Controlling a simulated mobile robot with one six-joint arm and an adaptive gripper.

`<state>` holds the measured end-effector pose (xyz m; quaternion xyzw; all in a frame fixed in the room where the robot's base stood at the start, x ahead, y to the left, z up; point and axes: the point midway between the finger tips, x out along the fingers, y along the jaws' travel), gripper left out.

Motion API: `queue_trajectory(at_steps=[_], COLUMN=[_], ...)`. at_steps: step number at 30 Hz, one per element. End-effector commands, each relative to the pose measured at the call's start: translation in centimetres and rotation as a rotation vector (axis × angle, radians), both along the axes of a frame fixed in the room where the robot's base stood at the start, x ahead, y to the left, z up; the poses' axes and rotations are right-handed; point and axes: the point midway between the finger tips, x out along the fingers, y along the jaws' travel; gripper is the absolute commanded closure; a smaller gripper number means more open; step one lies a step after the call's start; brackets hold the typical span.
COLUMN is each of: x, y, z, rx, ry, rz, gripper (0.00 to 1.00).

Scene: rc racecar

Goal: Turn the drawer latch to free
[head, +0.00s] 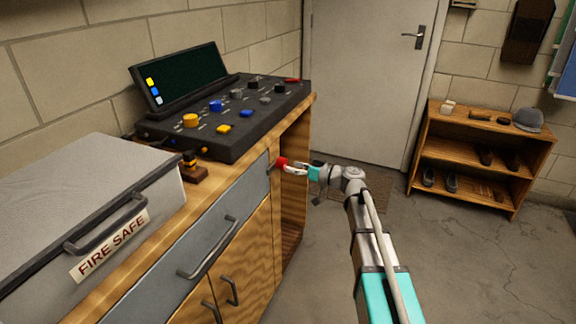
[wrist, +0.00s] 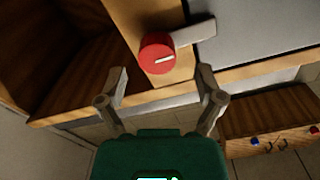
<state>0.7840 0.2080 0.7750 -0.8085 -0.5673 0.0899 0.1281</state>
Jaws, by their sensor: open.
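The drawer latch is a red round knob (wrist: 157,54) with a white line on its face and a grey bar (wrist: 194,33). In the wrist view the bar reaches from the knob across the edge of the grey drawer front (wrist: 260,25). The red knob also shows in the head view (head: 282,163), at the cabinet's right front. My gripper (wrist: 160,74) is open, with the knob just beyond and between its fingertips. It looks apart from the knob. In the head view my gripper (head: 292,167) is right at the knob, partly hiding it. The drawer (head: 222,226) is closed.
A control console (head: 230,125) and a grey fire safe (head: 85,200) stand on the wooden cabinet. An open compartment (head: 294,190) lies right of the drawer. A shoe shelf (head: 480,145) stands by the door (head: 365,80). The floor between is mostly clear.

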Motion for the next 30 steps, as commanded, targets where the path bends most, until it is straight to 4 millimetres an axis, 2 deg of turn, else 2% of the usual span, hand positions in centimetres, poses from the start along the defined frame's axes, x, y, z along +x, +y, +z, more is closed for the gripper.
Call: queue_trajectory(at_steps=[3,9,21,23,30], x=[0.6,1.1,1.2,1.2,1.2], y=[1.5,2.9,3.4,3.3,3.3], z=[0.0,0.0,0.0,0.0,0.0], rx=[0.000,0.000,0.000,0.000,0.000], ry=[0.000,0.000,0.000,0.000,0.000], rz=[0.001,0.001,0.000,0.000,0.000], gripper=[0.14,0.14,0.14,0.21,0.66])
